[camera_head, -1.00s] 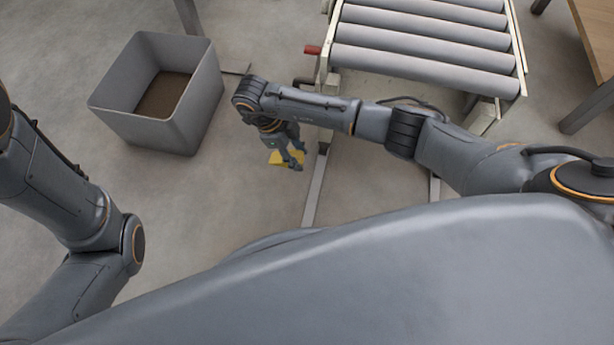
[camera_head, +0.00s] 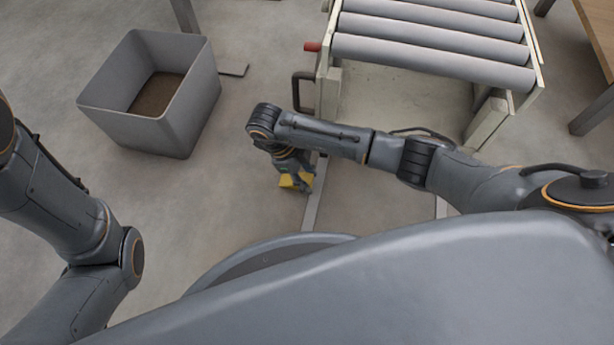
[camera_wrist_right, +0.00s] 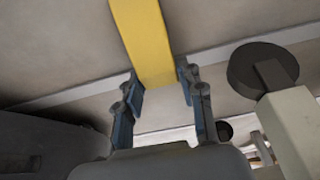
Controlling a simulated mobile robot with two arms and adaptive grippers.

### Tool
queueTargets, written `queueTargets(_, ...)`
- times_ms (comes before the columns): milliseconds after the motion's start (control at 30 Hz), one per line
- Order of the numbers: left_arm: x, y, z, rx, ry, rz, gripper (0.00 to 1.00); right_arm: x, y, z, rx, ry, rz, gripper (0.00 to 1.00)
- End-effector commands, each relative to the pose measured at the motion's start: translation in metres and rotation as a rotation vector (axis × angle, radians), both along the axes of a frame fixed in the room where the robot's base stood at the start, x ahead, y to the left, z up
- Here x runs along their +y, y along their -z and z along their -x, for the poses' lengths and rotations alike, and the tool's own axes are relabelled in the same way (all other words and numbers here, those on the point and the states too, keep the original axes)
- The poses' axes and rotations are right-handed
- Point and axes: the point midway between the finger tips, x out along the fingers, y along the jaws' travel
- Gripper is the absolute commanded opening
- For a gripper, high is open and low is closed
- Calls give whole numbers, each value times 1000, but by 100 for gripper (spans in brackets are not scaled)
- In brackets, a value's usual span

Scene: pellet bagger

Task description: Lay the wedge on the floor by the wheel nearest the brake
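The yellow wedge (camera_head: 295,181) is in my right gripper (camera_head: 305,183), above the floor beside the roller conveyor's near-left leg. In the right wrist view, the wedge (camera_wrist_right: 148,45) lies between the blue-padded fingertips (camera_wrist_right: 160,82), which touch its two sides. A dark wheel (camera_wrist_right: 262,70) on a pale conveyor leg stands to the right of the wedge, apart from it. A second wheel (camera_wrist_right: 225,131) shows farther back. A red handle (camera_head: 312,47), possibly the brake, sticks out from the conveyor's left side. My left gripper is out of view; only its arm shows.
The roller conveyor (camera_head: 331,78) stands at upper right, with a dark bar handle (camera_head: 297,92) on its left side. A grey bin (camera_head: 190,106) with brown contents stands at upper left. A wooden table (camera_head: 598,40) is at far right. The floor (camera_head: 195,210) between bin and conveyor is clear.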

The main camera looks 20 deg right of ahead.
Motion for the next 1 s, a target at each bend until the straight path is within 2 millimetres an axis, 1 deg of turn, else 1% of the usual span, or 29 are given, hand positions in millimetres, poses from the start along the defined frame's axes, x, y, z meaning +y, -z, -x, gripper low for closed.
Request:
queueTargets(33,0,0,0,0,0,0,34,0,0,0,1,0,1,51)
queueTargets(67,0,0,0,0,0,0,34,0,0,0,1,0,1,57)
queueTargets(100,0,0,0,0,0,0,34,0,0,0,1,0,1,60)
queueTargets(367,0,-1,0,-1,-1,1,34,0,-1,0,1,0,1,60)
queueTargets(467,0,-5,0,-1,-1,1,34,1,-7,-1,-1,0,1,60)
queueTargets(567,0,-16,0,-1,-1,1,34,4,-19,-3,0,-1,0,60)
queueTargets(800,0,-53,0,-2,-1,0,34,19,-66,-14,-3,-1,1,60)
queueTargets(1000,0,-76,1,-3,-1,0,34,30,-97,-21,-1,0,1,60)
